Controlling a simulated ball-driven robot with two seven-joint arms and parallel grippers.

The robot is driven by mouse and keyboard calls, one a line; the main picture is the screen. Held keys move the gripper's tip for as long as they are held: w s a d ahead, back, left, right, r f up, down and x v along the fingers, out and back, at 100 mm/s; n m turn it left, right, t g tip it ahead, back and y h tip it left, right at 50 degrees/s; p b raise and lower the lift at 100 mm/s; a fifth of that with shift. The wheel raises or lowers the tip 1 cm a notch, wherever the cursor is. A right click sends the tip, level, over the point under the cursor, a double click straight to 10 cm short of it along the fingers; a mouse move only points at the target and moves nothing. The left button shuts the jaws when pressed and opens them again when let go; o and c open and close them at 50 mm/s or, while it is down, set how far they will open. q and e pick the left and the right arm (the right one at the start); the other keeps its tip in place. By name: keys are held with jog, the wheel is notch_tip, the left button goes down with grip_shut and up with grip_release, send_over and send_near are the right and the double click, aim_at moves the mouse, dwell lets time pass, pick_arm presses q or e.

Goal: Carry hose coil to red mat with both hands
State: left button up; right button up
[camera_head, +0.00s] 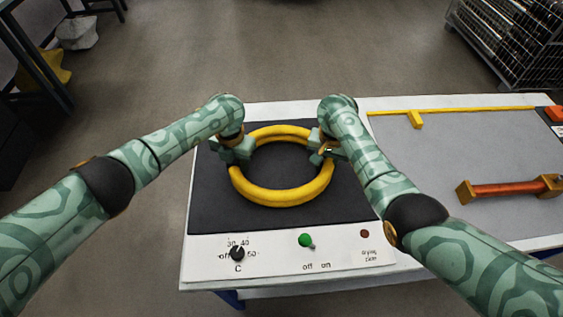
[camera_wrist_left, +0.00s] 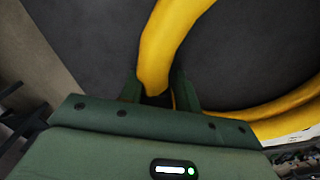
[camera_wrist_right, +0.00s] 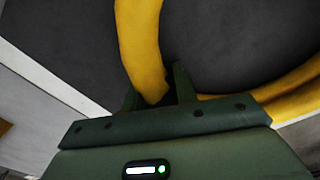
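The hose coil (camera_head: 281,197) is a thick yellow ring lying on a dark pad at the left of the table. My left gripper (camera_head: 242,151) is at the coil's left side, its fingers on both sides of the tube; the coil (camera_wrist_left: 158,62) fills the gap in the left wrist view. My right gripper (camera_head: 325,151) has the coil's right side between its fingers; the coil (camera_wrist_right: 143,55) also shows in the right wrist view. Both appear shut on the tube. No red mat is clearly visible.
A white control panel with a black knob (camera_head: 237,253) and green switch (camera_head: 306,240) is in front. On the right are a grey surface (camera_head: 430,160), a yellow bar (camera_head: 455,110), an orange-handled piece (camera_head: 508,188) and a red object (camera_head: 556,113) at the edge.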

pick_arm(q)
jog(key=shift+w+r, duration=0.1)
jog(key=shift+r, duration=0.05)
grip_shut()
pick_arm(e)
jog(key=shift+r, duration=0.1)
grip_shut()
